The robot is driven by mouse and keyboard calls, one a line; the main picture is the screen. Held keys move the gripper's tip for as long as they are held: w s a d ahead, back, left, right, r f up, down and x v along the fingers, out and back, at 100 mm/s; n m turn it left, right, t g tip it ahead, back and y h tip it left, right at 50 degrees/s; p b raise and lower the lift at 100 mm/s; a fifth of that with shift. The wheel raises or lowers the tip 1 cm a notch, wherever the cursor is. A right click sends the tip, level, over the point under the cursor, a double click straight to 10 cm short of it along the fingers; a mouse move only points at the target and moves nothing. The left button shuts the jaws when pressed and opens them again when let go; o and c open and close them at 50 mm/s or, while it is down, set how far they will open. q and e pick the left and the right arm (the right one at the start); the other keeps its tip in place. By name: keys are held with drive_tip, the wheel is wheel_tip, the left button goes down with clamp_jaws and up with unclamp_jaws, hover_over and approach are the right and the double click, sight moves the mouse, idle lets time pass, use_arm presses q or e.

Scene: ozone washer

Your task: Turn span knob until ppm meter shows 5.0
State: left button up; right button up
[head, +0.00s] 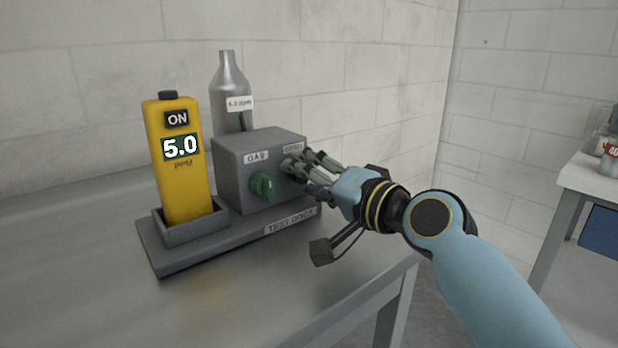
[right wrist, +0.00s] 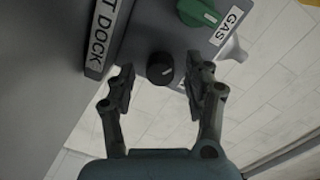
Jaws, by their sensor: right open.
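The yellow ppm meter (head: 178,170) stands in its cradle on the left of the test dock, and its display reads 5.0. The span knob, a small black knob (right wrist: 160,68), shows in the right wrist view on the grey box (head: 235,165). In the head view my fingers hide it. My right gripper (right wrist: 157,82) is open, with one finger on each side of the span knob and visible gaps between knob and fingers. The right gripper also shows in the head view (head: 292,163) at the right part of the box's front. My left gripper is not in view.
A green gas knob (head: 262,186) sits just left of my right gripper. A grey gas bottle (head: 230,90) stands behind the box. The table (head: 90,300) is clear in front of the dock. Another table (head: 590,172) stands at far right.

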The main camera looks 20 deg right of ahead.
drive_tip(key=v, duration=1.2)
